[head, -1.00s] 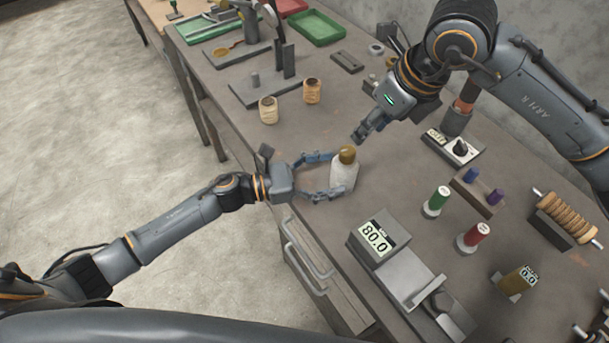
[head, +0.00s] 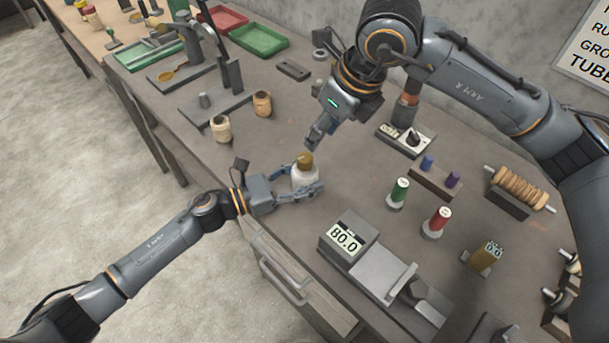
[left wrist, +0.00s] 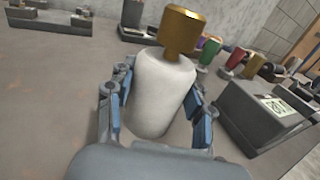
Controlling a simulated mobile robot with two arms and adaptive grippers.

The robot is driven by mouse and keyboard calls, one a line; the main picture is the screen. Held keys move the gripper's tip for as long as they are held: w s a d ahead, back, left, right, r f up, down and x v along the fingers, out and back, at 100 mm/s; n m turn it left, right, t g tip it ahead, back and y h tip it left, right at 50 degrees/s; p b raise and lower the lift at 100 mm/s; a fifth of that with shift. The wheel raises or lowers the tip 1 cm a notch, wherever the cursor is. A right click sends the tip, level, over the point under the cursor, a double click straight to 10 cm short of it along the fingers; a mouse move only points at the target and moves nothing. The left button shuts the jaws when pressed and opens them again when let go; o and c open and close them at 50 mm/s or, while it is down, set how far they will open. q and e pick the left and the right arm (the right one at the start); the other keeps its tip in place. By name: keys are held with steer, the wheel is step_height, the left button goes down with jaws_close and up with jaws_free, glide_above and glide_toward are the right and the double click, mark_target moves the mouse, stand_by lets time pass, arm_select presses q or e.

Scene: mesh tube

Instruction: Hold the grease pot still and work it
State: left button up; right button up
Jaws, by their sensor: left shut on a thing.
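The grease pot is a white bottle (head: 305,176) with a brass cap (head: 305,159), standing upright near the bench's front edge. In the left wrist view its white body (left wrist: 158,95) fills the middle, with the brass cap (left wrist: 180,32) on top. My left gripper (head: 298,190) is shut on the pot's body, one finger on each side; the left wrist view shows both fingers (left wrist: 160,108) alongside it. My right gripper (head: 313,143) points down just above the cap. Its fingers look close together, but their opening and any contact with the cap are unclear.
A scale (head: 345,238) stands right of the pot, near the front edge. Two small tan pots (head: 221,129) (head: 263,104) stand to the left. A dial box (head: 406,139) lies behind. Bench around the pot is mostly clear.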

mark_target(305, 157)
steer(key=shift+o, duration=1)
steer(key=w+a+r+n+g+h, duration=0.2)
steer(key=a+r+n+h, duration=0.1)
steer(key=n, duration=1.2)
steer(key=shift+n, duration=0.3)
steer(key=f, duration=1.2)
steer(key=shift+w+a+f, duration=0.1)
steer(key=shift+w+a, duration=0.05)
steer(key=shift+w, duration=0.05)
jaws_close()
